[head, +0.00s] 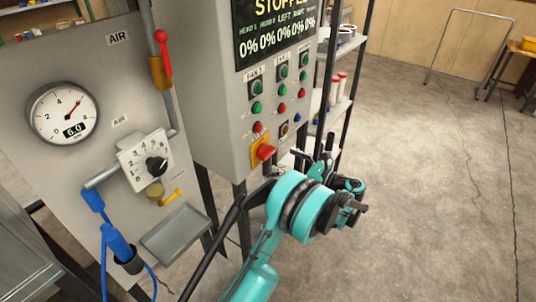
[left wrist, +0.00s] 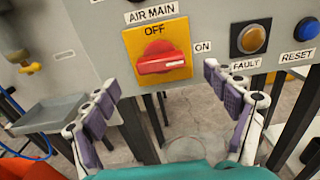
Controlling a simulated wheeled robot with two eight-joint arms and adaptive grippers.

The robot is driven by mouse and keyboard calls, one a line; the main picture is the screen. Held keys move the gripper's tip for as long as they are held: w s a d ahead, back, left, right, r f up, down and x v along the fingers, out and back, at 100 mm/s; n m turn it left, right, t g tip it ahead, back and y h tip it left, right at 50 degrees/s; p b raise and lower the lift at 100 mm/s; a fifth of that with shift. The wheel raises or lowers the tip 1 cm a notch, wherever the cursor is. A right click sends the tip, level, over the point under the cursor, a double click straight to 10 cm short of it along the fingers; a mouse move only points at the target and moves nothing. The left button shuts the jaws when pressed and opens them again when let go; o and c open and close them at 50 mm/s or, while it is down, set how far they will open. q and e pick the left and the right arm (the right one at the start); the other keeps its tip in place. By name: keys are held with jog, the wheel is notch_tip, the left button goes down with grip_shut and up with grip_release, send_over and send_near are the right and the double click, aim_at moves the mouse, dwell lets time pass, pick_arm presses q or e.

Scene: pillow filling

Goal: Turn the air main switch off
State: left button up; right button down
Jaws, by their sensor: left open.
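The air main switch is a red knob (left wrist: 160,62) on a yellow plate (left wrist: 131,39), with OFF printed above it and ON beside it to the right. Its handle lies nearly level, with a white mark at the right end towards ON. In the head view the red knob (head: 266,152) sits low on the grey cabinet front. My left gripper (left wrist: 160,78) is open and empty, its fingers spread to the left and right below the knob. In the head view my left gripper (head: 287,165) is close to the switch, partly hidden behind my teal wrist. My right gripper is out of view.
An amber FAULT button (left wrist: 250,39) and a blue RESET button (left wrist: 307,28) are right of the switch. A grey tray (head: 175,235), a gauge (head: 62,113) and a regulator (head: 145,160) are on the left panel.

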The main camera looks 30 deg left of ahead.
aim_at(271, 154)
pick_arm(q)
jog(key=a, duration=0.2)
jog(key=a+b, duration=0.1)
jog(key=a, duration=0.4)
jog(key=shift+w+a+b, duration=0.35)
jog(key=shift+a+b, duration=0.05)
jog(key=c, duration=1.2)
